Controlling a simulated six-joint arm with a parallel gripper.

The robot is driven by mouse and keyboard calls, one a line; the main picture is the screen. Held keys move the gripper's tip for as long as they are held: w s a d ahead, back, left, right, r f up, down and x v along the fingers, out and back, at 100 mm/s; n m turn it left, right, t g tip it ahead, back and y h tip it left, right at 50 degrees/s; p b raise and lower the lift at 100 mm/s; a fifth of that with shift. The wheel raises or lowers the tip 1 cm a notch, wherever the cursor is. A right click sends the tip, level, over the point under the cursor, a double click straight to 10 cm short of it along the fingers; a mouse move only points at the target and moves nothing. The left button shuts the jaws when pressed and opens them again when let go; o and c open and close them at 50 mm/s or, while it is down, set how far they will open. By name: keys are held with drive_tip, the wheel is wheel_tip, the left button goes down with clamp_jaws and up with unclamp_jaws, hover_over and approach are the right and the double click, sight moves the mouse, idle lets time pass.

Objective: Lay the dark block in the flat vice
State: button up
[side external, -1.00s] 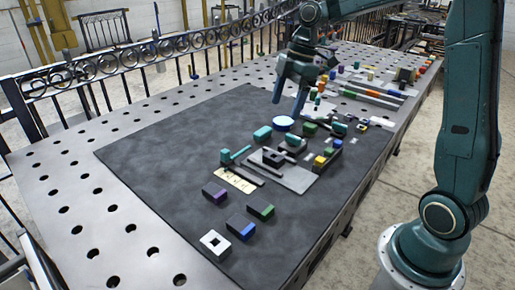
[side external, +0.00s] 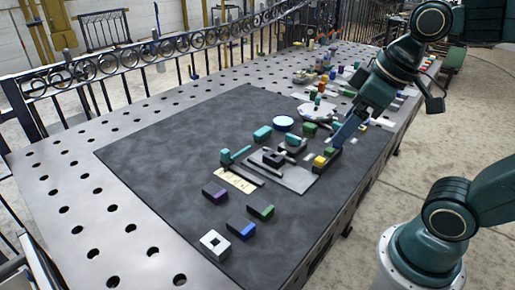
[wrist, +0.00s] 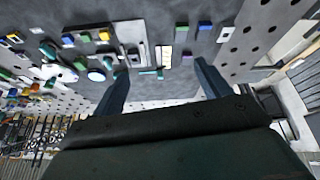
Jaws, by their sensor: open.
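The flat vice appears to be the low grey plate (side external: 296,178) with dark bars on it, on the dark mat; the wrist view shows it at the top (wrist: 130,32). A small dark piece (side external: 272,158) sits on the plate; I cannot tell whether it is a jaw or the block. Dark blocks with a purple end (side external: 214,192), a green end (side external: 260,207) and a blue end (side external: 240,227) lie in front of it, apart from it. My gripper (side external: 343,138) is right of the vice in the side view. The wrist view shows its fingers (wrist: 163,80) wide apart and empty.
A teal-handled tool (side external: 233,157) and a cream strip (side external: 235,181) lie left of the vice. A round blue-rimmed dish (side external: 283,124) stands behind, and a white square with a hole (side external: 215,243) in front. Coloured pieces crowd the right. The mat's left side is clear.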

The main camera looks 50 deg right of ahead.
drive_tip(key=s+m, duration=0.1)
drive_tip(key=s+f+m, duration=0.1)
drive_tip(key=s, duration=0.1)
drive_tip(key=shift+s+d+f+t, duration=0.1)
drive_tip(key=shift+s+d+t, duration=0.05)
drive_tip(key=shift+t, duration=0.15)
drive_tip(key=shift+c, duration=0.2)
idle(1.1)
